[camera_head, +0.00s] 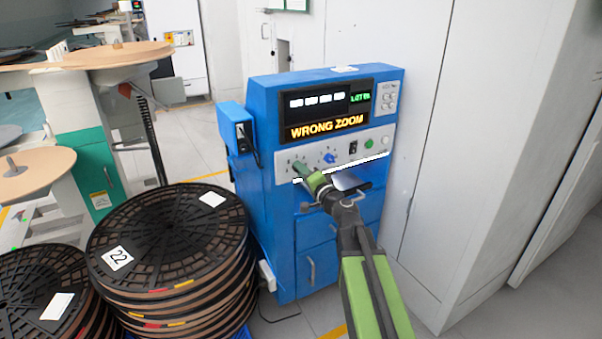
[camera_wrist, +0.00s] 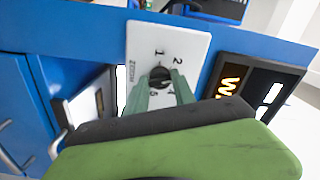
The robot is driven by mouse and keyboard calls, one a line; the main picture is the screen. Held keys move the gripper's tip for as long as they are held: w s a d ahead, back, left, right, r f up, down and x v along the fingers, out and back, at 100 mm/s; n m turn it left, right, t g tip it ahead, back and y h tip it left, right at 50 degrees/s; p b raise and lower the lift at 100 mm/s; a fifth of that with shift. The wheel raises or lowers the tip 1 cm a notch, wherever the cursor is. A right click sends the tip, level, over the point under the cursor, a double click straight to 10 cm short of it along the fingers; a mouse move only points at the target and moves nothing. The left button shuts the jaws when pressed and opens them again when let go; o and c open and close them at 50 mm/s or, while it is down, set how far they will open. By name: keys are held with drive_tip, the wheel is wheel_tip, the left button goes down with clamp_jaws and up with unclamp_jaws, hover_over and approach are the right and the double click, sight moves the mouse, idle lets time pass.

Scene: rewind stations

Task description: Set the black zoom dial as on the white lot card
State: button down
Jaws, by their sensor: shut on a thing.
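The black zoom dial (camera_wrist: 160,74) sits on a white plate (camera_wrist: 168,40) marked ZOOM, with the numbers 1, 2 and 4 readable around it. My gripper (camera_wrist: 159,88) is shut on the dial, with one green finger on each side. The pointer direction cannot be told. In the head view, my gripper (camera_head: 308,175) reaches the lower left of the blue machine's panel and hides the dial. The display (camera_head: 326,127) reads WRONG ZOOM in orange. A small white card (camera_head: 344,69) lies on top of the machine; its writing is not readable, and I cannot tell whether it is the lot card.
Stacked black reels (camera_head: 165,235) stand left of the blue machine (camera_head: 262,105). A white cabinet (camera_head: 480,120) stands close on the right.

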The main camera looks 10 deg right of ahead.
drive_tip(key=n, duration=0.6)
drive_tip(key=shift+f, duration=0.1)
idle(0.5)
drive_tip(key=c, duration=1.1)
unclamp_jaws()
drive_tip(key=shift+o, duration=0.2)
